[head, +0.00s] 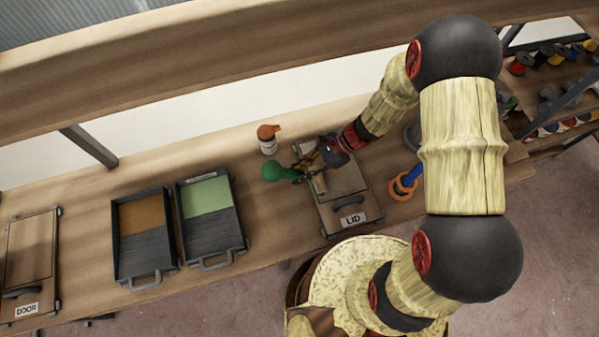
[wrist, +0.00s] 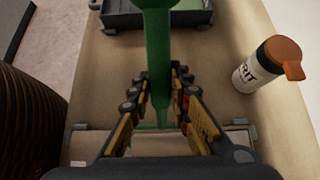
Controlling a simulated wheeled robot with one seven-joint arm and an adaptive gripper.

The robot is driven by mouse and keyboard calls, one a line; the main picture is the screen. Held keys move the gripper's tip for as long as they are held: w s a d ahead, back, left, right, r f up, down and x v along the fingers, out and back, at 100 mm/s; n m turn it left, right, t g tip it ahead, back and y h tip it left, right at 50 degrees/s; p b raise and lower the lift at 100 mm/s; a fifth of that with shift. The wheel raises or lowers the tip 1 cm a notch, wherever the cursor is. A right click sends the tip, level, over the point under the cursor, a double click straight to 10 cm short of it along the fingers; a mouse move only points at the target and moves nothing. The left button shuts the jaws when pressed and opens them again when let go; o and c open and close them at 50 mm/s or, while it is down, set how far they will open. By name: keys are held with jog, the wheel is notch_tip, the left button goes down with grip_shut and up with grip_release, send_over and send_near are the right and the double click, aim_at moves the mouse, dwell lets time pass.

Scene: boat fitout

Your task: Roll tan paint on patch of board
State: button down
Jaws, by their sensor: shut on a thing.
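The handle also shows in the wrist view (wrist: 158,60), running between the two fingers (wrist: 160,112). A tray with tan-brown paint (head: 142,250) stands left on the bench, beside a tray with green paint (head: 212,232). A board marked DOOR (head: 28,255) lies at the far left.
A white bottle with an orange cap (head: 267,140) stands behind the roller handle; it also shows in the wrist view (wrist: 262,68). Orange rings (head: 403,188) lie right of the LID board. Shelves with spools (head: 545,58) are at the right.

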aim_at(287, 171)
notch_tip(287, 171, up, 8)
jog(key=p, duration=0.5)
jog(key=shift+p, duration=0.35)
jog(key=shift+f, duration=0.1)
dwell(0.8)
